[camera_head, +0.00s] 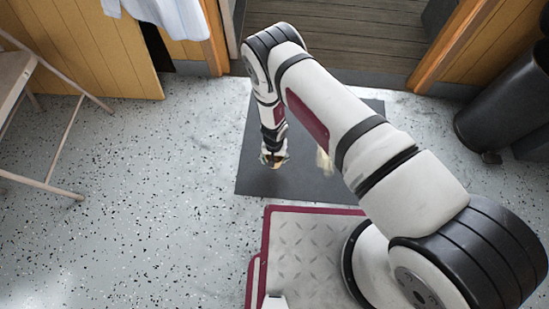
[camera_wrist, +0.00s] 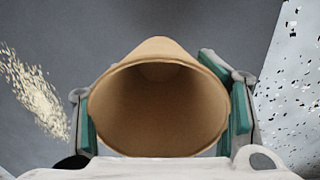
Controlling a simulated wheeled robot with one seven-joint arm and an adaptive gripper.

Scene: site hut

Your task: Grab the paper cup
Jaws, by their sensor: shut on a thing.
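The paper cup (camera_wrist: 158,106) is plain brown and fills the middle of the wrist view, its open round mouth facing the camera. My gripper (camera_head: 273,158) is shut on it, with a teal-padded finger against each side. In the head view the gripper hangs down over the dark mat (camera_head: 255,182). The cup is small and mostly hidden by the gripper there, so its height above the mat is hard to judge.
A pale heap of crumbs or shavings (camera_wrist: 37,92) lies on the mat beside the cup, partly behind my arm in the head view (camera_head: 324,161). A folding chair (camera_head: 50,150) stands left, a black bin (camera_head: 505,105) right. Speckled floor (camera_head: 150,220) on the left is clear.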

